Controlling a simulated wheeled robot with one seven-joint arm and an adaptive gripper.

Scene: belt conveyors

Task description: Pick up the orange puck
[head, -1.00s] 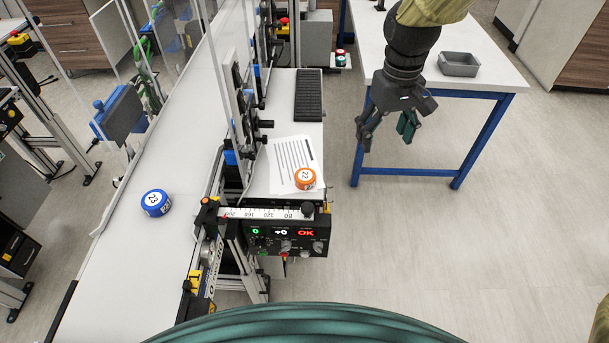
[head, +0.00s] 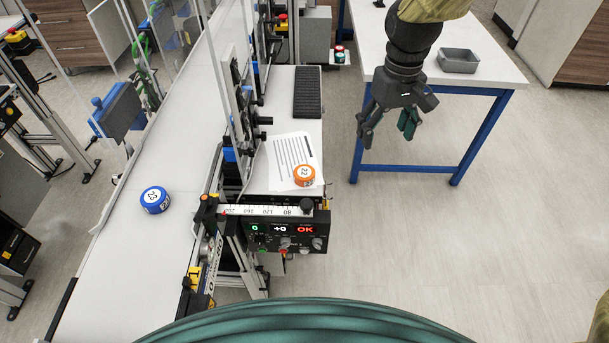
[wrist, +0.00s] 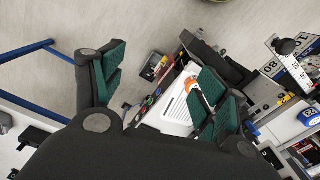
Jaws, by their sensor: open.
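The orange puck (head: 304,175) has a white top marked 22. It lies on a printed white sheet (head: 284,158) near the front end of the small side table in the head view. In the wrist view the orange puck (wrist: 193,86) is partly hidden behind a green finger pad. My gripper (head: 388,128) is open and empty, hanging to the right of and beyond the puck, well apart from it. It also shows in the wrist view (wrist: 155,85) with its green pads spread wide.
A blue puck (head: 155,200) marked 23 sits on the white belt (head: 115,245) at left. A control panel (head: 287,238) and ruler are in front of the orange puck. Clear posts stand to its left. A grey tray (head: 458,60) is on the blue-legged table (head: 497,72).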

